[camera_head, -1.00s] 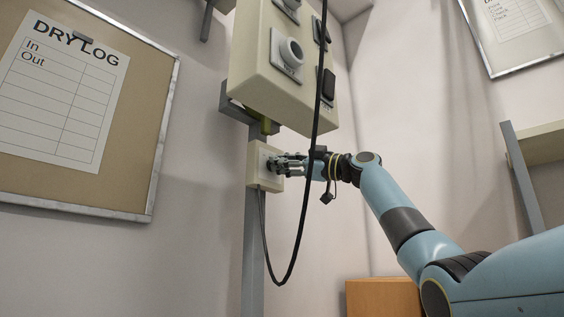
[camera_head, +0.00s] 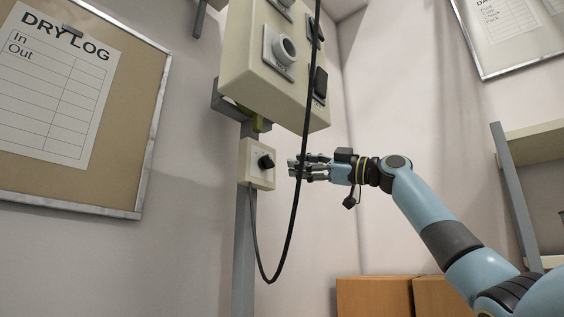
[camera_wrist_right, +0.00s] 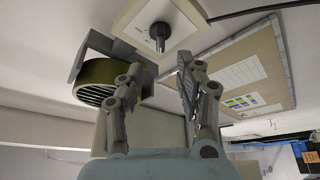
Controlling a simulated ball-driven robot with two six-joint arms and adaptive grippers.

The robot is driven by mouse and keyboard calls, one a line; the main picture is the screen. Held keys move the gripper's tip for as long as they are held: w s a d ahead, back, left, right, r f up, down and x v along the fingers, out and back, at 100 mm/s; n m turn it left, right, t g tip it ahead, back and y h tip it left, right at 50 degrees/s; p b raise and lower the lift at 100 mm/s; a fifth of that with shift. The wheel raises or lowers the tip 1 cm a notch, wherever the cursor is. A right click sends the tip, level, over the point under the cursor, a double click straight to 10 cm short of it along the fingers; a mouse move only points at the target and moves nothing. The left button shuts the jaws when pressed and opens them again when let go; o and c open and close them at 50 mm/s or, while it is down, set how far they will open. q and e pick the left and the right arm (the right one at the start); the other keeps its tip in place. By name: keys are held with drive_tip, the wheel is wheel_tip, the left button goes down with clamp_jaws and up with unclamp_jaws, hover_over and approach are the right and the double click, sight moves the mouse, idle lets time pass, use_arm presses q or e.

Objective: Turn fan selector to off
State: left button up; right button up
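The fan selector is a small pale box (camera_head: 258,178) on a grey post, with a black knob (camera_head: 267,161) on its face. The knob (camera_wrist_right: 159,37) also shows in the right wrist view, on its pale plate (camera_wrist_right: 185,18), ahead of the fingers. My right gripper (camera_head: 293,168) is just right of the knob and apart from it. In the right wrist view its two fingers (camera_wrist_right: 158,88) stand apart with nothing between them. The labels around the knob are too small to read. My left gripper is not in view.
A larger control box (camera_head: 268,85) with dials and switches hangs above the selector. A black cable (camera_head: 299,175) loops down in front of it, passing near my right gripper. A green fan housing (camera_wrist_right: 95,82) sits beside the selector. Brown boxes (camera_head: 375,297) stand below right.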

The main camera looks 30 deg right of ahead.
drive_tip(key=shift+v, duration=1.95)
